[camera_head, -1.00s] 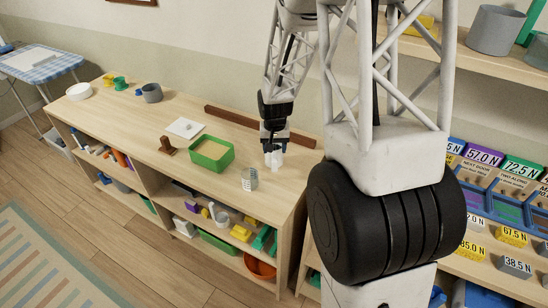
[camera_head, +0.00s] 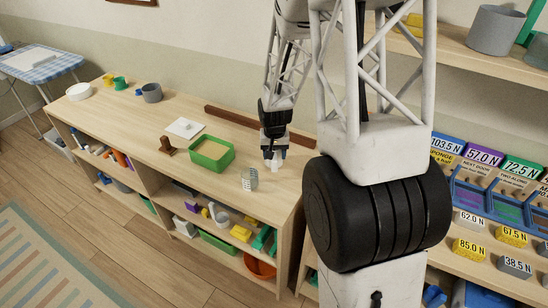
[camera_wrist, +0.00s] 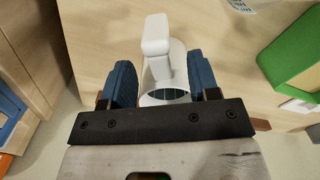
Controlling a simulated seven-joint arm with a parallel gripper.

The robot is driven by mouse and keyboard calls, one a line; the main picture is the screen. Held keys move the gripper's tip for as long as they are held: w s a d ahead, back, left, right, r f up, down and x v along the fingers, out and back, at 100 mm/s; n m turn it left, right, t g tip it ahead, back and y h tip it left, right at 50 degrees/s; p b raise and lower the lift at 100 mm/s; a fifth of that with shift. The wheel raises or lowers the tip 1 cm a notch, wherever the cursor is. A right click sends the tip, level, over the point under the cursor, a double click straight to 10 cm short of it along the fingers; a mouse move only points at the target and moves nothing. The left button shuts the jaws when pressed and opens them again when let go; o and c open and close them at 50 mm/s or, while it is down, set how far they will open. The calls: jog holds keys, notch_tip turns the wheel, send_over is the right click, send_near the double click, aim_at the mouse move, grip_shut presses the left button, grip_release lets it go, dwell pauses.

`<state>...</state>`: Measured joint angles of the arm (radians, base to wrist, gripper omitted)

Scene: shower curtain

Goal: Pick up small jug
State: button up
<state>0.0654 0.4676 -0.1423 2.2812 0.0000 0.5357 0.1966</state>
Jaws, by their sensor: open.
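The small jug appears to be the white vessel (camera_wrist: 157,45) in the wrist view, with a raised block-like handle and a dark opening partly hidden by my gripper. In the head view, a small white shape (camera_head: 273,163) shows just under my gripper (camera_head: 272,152) on the wooden counter. In the wrist view, the two blue fingers of my gripper (camera_wrist: 161,78) are apart, one on each side of the white vessel. I cannot tell whether either finger touches it.
A clear striped cup (camera_head: 249,179) stands close to the left on the counter (camera_head: 228,205). A dark brown bar (camera_head: 232,117) runs along the back.

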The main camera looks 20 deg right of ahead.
jog(key=shift+f, duration=1.7)
grip_shut()
jog(key=shift+w, duration=0.1)
